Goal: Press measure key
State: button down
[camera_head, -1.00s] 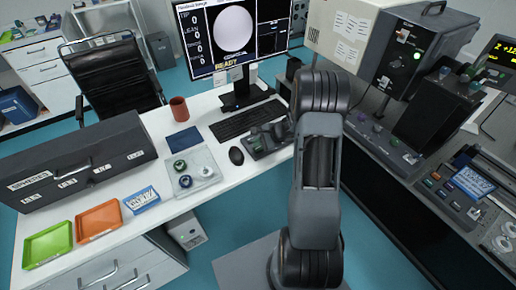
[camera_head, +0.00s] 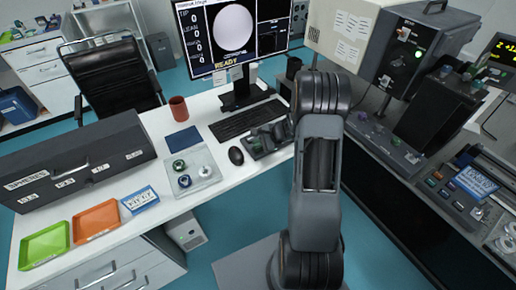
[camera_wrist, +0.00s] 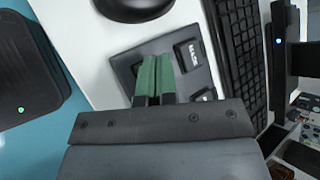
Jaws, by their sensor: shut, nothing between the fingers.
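A small dark keypad (camera_wrist: 125,66) lies on the white desk between the mouse and the keyboard. Black keys with white legends show on it in the wrist view, one (camera_wrist: 188,55) right of my fingertips and another (camera_wrist: 205,96) lower, partly cut off by my gripper. The legends are too small to read surely. My gripper (camera_wrist: 157,72) is shut and empty, its green fingers over the keypad. I cannot tell whether the tips touch it, and they hide part of it. In the head view the keypad (camera_head: 256,147) is partly covered by the gripper.
The keyboard (camera_head: 245,120) lies beside the keypad, the mouse (camera_head: 236,156) to its left. The monitor (camera_head: 238,35) behind shows READY. A tray with several rings (camera_head: 205,160), a red cup (camera_head: 178,108) and a dark case (camera_head: 75,165) stand further left. Instruments (camera_head: 410,50) crowd the right table.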

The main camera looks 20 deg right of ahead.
aim_at(258, 149)
jog(key=shift+f+b, duration=0.45)
jog(key=shift+b, duration=0.1)
dwell(0.5)
jog(key=shift+r, duration=0.1)
jog(key=shift+r+p, duration=0.45)
jog(key=shift+r, duration=0.3)
jog(key=shift+r+p, duration=1.6)
jog(key=shift+r, duration=0.95)
